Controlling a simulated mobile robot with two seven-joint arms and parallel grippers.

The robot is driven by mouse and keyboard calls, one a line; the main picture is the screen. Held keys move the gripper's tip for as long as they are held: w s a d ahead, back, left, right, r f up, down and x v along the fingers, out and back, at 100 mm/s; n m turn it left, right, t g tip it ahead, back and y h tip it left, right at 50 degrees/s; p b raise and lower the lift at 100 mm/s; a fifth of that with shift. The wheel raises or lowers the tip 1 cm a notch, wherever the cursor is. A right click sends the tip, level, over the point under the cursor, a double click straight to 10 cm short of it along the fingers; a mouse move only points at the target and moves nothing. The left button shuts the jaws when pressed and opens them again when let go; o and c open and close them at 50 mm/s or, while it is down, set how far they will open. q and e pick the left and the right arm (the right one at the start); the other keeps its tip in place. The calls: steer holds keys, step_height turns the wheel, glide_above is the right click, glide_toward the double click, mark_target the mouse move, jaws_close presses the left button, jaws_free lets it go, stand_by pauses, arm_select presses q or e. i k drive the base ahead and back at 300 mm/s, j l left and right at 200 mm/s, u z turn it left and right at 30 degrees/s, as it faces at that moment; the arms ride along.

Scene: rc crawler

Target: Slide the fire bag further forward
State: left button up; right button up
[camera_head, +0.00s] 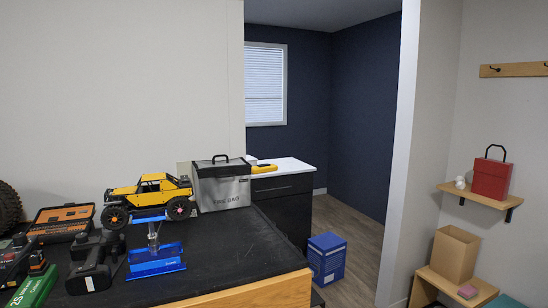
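The fire bag (222,187) is a grey, box-shaped bag with a black top, a black handle and the words FIRE BAG on its front. It stands upright at the back right of the black-topped workbench (230,252), close to the wall. A yellow crawler truck (152,192) sits on a blue stand (155,259) just left of the bag. Its front end is near the bag; I cannot tell whether they touch. Neither of my grippers is in view.
An orange-and-black case (62,218), black power tools (95,262) and a green box (32,288) crowd the bench's left side. The bench top before the bag is clear up to its wooden front edge (250,291). A blue box (327,258) stands on the floor beyond.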

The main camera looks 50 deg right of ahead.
mark_target(227, 190)
steer(key=k+l, duration=0.15)
steer(key=l, duration=0.25)
steer(key=k+l, duration=0.1)
steer(key=l, duration=0.3)
steer(key=k+l, duration=0.15)
steer(key=l, duration=0.25)
steer(key=k+l, duration=0.15)
steer(key=l, duration=0.25)
